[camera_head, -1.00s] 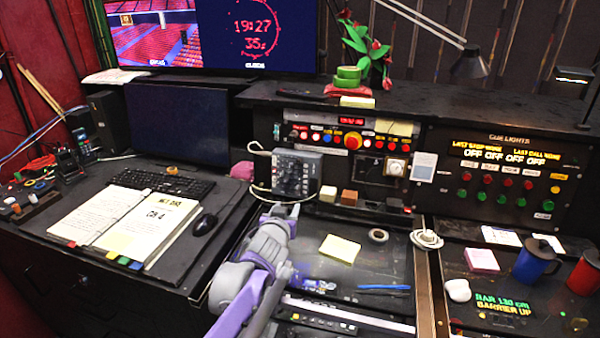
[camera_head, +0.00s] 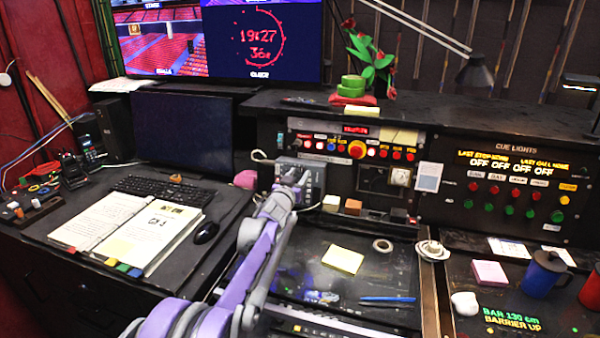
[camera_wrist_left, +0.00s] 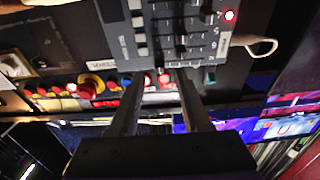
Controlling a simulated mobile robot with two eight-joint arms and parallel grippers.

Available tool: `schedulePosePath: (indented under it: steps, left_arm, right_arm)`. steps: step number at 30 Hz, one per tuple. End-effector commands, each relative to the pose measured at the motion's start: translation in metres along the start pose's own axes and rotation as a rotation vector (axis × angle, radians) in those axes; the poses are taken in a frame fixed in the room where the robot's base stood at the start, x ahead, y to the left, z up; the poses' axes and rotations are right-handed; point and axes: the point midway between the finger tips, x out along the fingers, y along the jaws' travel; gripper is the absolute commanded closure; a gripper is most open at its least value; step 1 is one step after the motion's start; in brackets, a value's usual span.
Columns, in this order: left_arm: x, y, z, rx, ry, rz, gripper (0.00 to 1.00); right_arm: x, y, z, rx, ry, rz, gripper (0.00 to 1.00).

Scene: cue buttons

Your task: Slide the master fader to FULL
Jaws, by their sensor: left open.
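The grey fader box (camera_head: 312,170) stands at the back of the desk, below the row of coloured buttons. In the left wrist view the fader box (camera_wrist_left: 151,22) fills the top middle, with rows of dark knobs or sliders, small labels and a lit red light. Which slider is the master fader, and its setting, I cannot tell. My left gripper (camera_head: 296,182) is at the front of the box and hides part of it. In the wrist view my left gripper (camera_wrist_left: 165,76) is open, its two fingers apart at the box's edge; contact is unclear. My right gripper is out of view.
Yellow notes (camera_head: 343,258) lie on the desk in front.

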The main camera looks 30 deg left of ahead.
Motion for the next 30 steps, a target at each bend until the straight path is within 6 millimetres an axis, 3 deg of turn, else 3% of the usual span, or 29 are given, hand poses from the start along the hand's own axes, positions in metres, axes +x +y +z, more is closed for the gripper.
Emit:
schedulePosePath:
  steps: [6,15,23,30]
  left_arm:
    - [0.017,0.0,0.0,-0.001,0.0,0.0,0.53]
    - [0.018,0.0,0.0,0.0,0.0,0.0,0.53]
    - [0.018,0.0,0.0,0.0,0.0,0.0,0.99]
    - [0.018,0.0,0.0,0.0,0.0,0.0,1.0]
  right_arm:
    - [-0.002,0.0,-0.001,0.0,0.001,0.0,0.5]
    - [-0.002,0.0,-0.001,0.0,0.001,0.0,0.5]
    - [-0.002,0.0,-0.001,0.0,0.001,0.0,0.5]
    - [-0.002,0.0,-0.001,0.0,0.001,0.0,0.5]
